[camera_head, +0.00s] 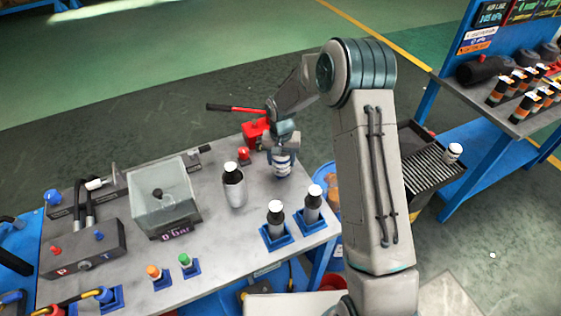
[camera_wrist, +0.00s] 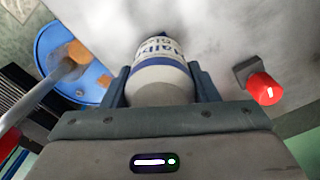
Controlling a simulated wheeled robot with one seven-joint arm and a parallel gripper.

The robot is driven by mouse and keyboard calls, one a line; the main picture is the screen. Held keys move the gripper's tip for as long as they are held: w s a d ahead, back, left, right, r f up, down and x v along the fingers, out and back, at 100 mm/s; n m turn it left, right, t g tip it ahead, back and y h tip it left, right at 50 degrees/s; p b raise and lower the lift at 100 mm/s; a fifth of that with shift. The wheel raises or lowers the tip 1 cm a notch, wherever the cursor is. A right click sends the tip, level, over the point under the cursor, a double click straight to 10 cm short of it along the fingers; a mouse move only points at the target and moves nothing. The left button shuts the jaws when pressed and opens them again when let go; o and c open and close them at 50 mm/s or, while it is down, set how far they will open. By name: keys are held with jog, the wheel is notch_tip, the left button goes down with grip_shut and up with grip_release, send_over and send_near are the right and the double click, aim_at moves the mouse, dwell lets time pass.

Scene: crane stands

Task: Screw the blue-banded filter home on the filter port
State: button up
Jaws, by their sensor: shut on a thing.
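The blue-banded filter (camera_head: 283,166) is a white canister with blue bands and lettering. It is upright near the bench's back right edge. My gripper (camera_head: 283,148) is above it with its fingers pointing down. In the wrist view the filter (camera_wrist: 161,72) sits between the two fingers of my gripper (camera_wrist: 161,84), which is shut on it. The filter port is not visible; I cannot tell whether the filter's lower end touches it or how far it is screwed on.
A red pump (camera_head: 256,134) with a long lever stands just behind my gripper. A red knob (camera_head: 243,154) and a grey black-banded canister (camera_head: 234,188) are to its left. Two black-and-white-topped canisters (camera_head: 275,218) (camera_head: 312,205) stand in blue holders in front. A blue drum (camera_wrist: 84,78) is beyond the bench edge.

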jog(key=shift+r+p, duration=0.7)
jog(key=shift+r, duration=1.15)
